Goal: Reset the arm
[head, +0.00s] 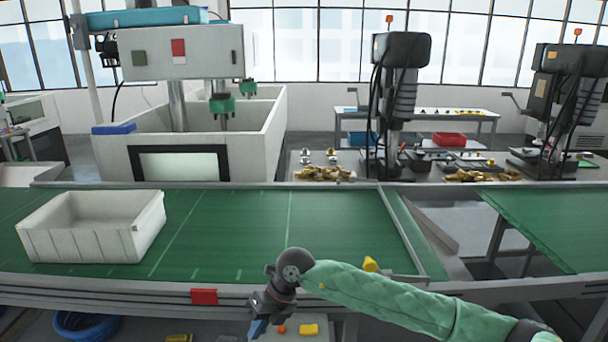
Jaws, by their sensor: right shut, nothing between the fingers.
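My right arm comes in from the lower right in a green sleeve and reaches across the front edge of the conveyor. My right gripper (258,327) hangs at its end, pointing down in front of the conveyor's front rail. It is shut, and I see nothing held in it. My left gripper and left arm are not in view.
A white bin (95,228) stands on the left of the green conveyor (250,230). The belt's middle is clear. Behind it are a large white tank (262,135) and drill-like machines (400,95). A blue basket (85,324) and small yellow pieces (308,330) lie below the front rail.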

